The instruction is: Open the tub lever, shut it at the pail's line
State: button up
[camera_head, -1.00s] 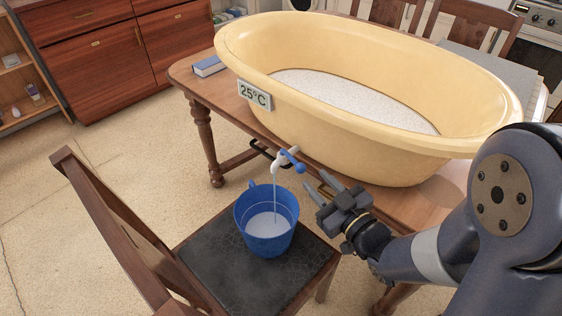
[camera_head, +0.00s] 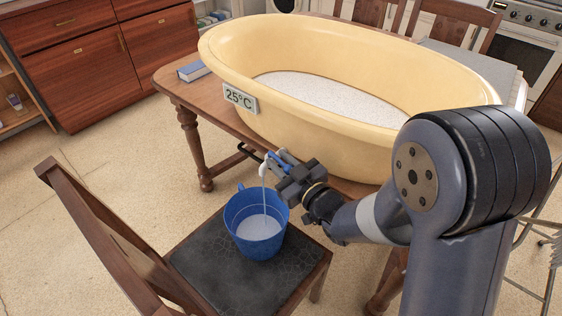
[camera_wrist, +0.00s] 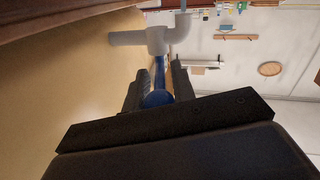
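The cream tub (camera_head: 340,135) holds pale water (camera_head: 325,92). Its white tap (camera_head: 265,168) has a blue lever (camera_head: 284,157). A thin stream falls from the spout into the blue pail (camera_head: 250,250) on the chair. The water in the pail (camera_head: 258,228) stands below a line around its inside wall. My gripper (camera_head: 279,162) is at the lever. In the wrist view, the blue lever's round end (camera_wrist: 158,98) lies between the two fingers (camera_wrist: 160,85), which look open around it. The white tap (camera_wrist: 155,40) is just beyond. Firm finger contact cannot be made out.
The tub stands on a wooden table (camera_head: 168,82), with a 25°C sign (camera_head: 240,99) on its side and a blue book (camera_head: 193,70) beside it. The chair's tall back (camera_head: 105,235) rises left of the pail. Open floor (camera_head: 100,165) lies farther left.

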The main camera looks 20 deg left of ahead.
grip_shut()
jog(key=shift+f, duration=0.1)
jog(key=shift+s+a+m+t+h+b, duration=0.25)
jog(key=shift+m+t+h+b, duration=0.5)
jog(key=shift+b, duration=0.55)
jog(key=shift+s+a+m+t+h+b, duration=0.15)
jog(key=shift+m+t+h+b, duration=0.35)
jog(key=shift+t+b, duration=0.55)
jog(key=shift+o, duration=1.1)
grip_release()
jog(key=shift+s+d, duration=0.15)
